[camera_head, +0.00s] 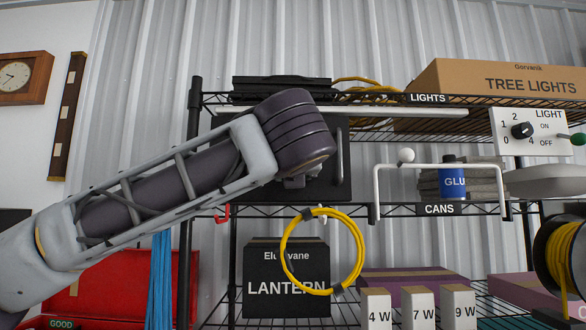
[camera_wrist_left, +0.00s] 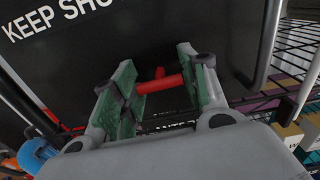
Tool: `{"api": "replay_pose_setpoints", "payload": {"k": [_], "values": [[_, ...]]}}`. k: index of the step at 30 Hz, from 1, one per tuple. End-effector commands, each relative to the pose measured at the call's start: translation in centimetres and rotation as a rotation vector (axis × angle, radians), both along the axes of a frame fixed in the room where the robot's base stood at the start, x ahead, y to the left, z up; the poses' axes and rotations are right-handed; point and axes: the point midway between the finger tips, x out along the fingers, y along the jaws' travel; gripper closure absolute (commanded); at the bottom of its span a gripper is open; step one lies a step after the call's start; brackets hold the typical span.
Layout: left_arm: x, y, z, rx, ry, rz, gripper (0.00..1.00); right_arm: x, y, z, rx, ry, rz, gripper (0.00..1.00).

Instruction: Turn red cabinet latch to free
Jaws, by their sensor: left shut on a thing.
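The red latch (camera_wrist_left: 158,84) is a small red bar with a short raised stub, on the black cabinet face in the left wrist view. My left gripper (camera_wrist_left: 160,76) has its green-padded fingers on either side of the latch and is shut on it. In the head view my left arm reaches up from the left to the black cabinet (camera_head: 338,183) on the shelf. There my forearm and wrist hide the latch and the fingers. White lettering starting "KEEP SHU" (camera_wrist_left: 45,20) is on the cabinet face. My right gripper is not in view.
A dark handle bar (camera_wrist_left: 268,45) stands right of the fingers. A white rail (camera_head: 378,190) and blue glue can (camera_head: 452,182) are to the right.

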Motion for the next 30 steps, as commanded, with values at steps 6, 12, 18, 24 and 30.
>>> {"api": "replay_pose_setpoints", "payload": {"k": [6,12,18,24,30], "values": [[0.1,-0.1,-0.3,-0.108,0.003,-0.001,0.8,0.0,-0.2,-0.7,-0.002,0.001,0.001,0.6],[0.1,-0.1,-0.3,-0.265,0.003,-0.001,0.8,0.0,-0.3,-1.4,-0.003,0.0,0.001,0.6],[0.1,-0.1,-0.4,-0.452,0.004,0.0,0.8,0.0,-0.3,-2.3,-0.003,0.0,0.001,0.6],[0.1,-0.1,-0.4,-0.642,0.003,-0.001,0.8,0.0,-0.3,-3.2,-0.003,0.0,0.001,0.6],[0.0,-0.1,-0.4,-0.832,0.004,0.0,0.8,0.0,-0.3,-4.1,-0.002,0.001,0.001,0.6]]}}
